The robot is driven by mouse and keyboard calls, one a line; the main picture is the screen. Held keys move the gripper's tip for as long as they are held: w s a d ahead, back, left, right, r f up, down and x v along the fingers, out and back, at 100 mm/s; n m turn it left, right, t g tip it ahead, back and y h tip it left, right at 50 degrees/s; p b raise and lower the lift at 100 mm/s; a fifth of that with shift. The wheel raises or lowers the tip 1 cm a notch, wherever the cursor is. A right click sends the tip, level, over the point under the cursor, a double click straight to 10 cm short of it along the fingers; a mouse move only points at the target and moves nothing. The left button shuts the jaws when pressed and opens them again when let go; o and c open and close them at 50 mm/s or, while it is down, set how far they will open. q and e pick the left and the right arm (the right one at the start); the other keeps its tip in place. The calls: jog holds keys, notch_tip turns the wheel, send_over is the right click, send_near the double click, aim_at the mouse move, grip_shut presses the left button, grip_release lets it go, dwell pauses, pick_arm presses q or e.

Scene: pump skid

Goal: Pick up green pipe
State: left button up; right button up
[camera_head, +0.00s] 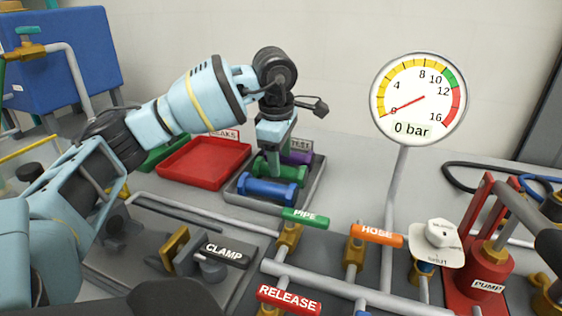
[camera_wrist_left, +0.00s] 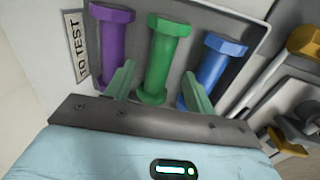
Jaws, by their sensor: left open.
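The green pipe (camera_head: 291,172) lies in a grey tray (camera_head: 313,190) between a blue pipe (camera_head: 268,191) and a purple pipe (camera_head: 299,157). My left gripper (camera_head: 271,162) points down over the tray and hides part of the green pipe. In the left wrist view the green pipe (camera_wrist_left: 163,58) runs between the two green fingers of my open gripper (camera_wrist_left: 158,88), one on each side. I cannot tell whether they touch it. The purple pipe (camera_wrist_left: 111,48) and the blue pipe (camera_wrist_left: 213,68) lie on either side. My right gripper is not in view.
A red tray (camera_head: 203,161) sits left of the grey tray. In front are the PIPE valve (camera_head: 305,218), the HOSE valve (camera_head: 376,235) and the CLAMP (camera_head: 225,252). A pressure gauge (camera_head: 418,97) reading 0 bar stands at the right.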

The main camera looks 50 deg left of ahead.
pick_arm(q)
jog(key=shift+w+a+f, duration=0.1)
jog(key=shift+a+f, duration=0.1)
jog(key=shift+f, duration=0.8)
jog(key=shift+w+a+f, duration=0.1)
jog(key=shift+a+f, duration=0.05)
jog(key=shift+f, duration=0.8)
jog(key=shift+c, duration=0.4)
jog(key=shift+r, duration=0.1)
grip_shut()
